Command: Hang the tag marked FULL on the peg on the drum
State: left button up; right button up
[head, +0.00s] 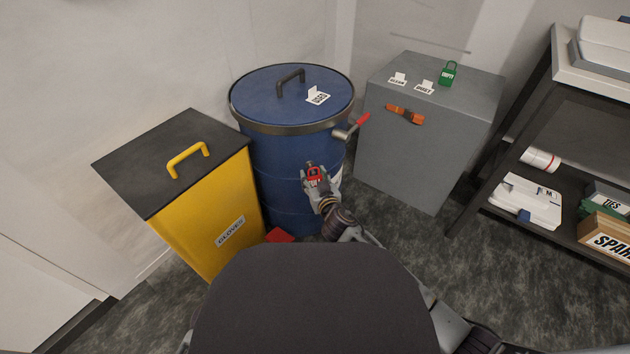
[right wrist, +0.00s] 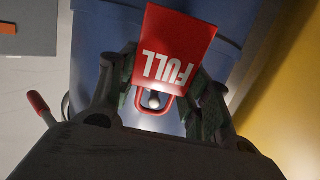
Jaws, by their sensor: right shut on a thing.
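The blue drum (head: 285,150) stands against the wall, and its side fills the middle of the right wrist view (right wrist: 215,20). My right gripper (head: 315,177) is in front of the drum's side, shut on the red FULL tag (right wrist: 172,50). In the right wrist view, my fingers (right wrist: 160,88) flank the tag and its lettering is upside down. A small pale round tip, seemingly the peg (right wrist: 154,100), shows inside the tag's red loop. I cannot tell whether the loop is around it or only in front of it. My left gripper is not in view.
A yellow bin (head: 205,220) stands close left of the drum. A grey cabinet (head: 430,150) to the right bears a green tag (head: 448,74) and two cards. A shelf (head: 590,90) is far right.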

jog(key=shift+w+a+f, duration=0.1)
jog(key=shift+w+a, duration=0.05)
jog(key=shift+w, duration=0.3)
jog(key=shift+w+a+f, duration=0.15)
jog(key=shift+w+f, duration=0.1)
jog(key=shift+w, duration=0.1)
jog(key=shift+w+f, duration=0.1)
dwell(0.4)
jog(key=o, duration=0.9)
jog(key=shift+v, duration=3.75)
